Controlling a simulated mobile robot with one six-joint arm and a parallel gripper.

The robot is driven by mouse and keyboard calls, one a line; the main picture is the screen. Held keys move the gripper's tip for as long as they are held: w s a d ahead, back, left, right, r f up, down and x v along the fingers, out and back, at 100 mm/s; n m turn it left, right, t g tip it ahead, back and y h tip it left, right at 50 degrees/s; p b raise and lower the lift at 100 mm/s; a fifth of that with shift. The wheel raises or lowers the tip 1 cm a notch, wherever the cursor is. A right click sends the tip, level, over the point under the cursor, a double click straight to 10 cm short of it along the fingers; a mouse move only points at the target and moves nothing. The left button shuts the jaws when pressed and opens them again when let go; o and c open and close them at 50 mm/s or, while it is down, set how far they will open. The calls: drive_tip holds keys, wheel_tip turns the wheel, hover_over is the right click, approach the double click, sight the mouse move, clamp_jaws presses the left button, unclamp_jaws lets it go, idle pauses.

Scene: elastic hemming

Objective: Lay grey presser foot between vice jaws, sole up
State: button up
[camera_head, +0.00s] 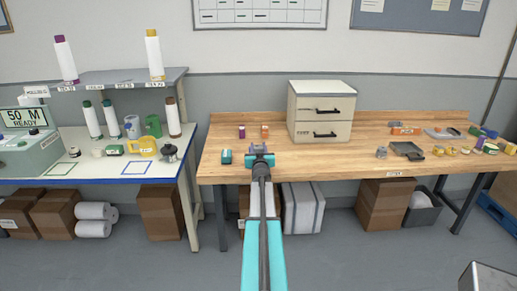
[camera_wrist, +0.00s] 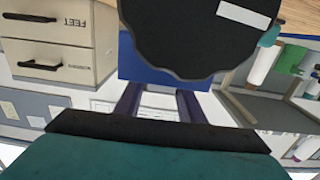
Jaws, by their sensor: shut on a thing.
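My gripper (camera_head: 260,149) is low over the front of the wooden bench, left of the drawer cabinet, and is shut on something. In the wrist view, which is upside down, its two dark fingers (camera_wrist: 159,103) reach up to a blue flat piece (camera_wrist: 150,72) and a large dark round thing (camera_wrist: 180,38) with a wavy edge and a white bar. I cannot tell exactly how these two are held, or make out a grey presser foot. I cannot pick out the vice or its jaws for sure. A small teal thing (camera_head: 226,156) stands left of my gripper.
The drawer cabinet (camera_head: 322,112) stands behind on the right; one drawer reads FEET (camera_wrist: 50,18). A purple item (camera_head: 242,132) and an orange item (camera_head: 265,132) stand behind my gripper. A dark tray (camera_head: 407,149) and several small parts lie right. Bench top between (camera_head: 340,158) is clear.

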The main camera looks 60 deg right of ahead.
drive_tip(key=o, duration=1.2)
drive_tip(key=shift+s+a, duration=0.15)
drive_tip(key=shift+b+v, duration=0.95)
drive_tip(key=shift+v, duration=5.75)
drive_tip(key=shift+a, duration=0.1)
drive_tip(key=shift+r, duration=0.1)
drive_tip(key=shift+r+p, duration=2.95)
drive_tip(key=shift+p, duration=0.2)
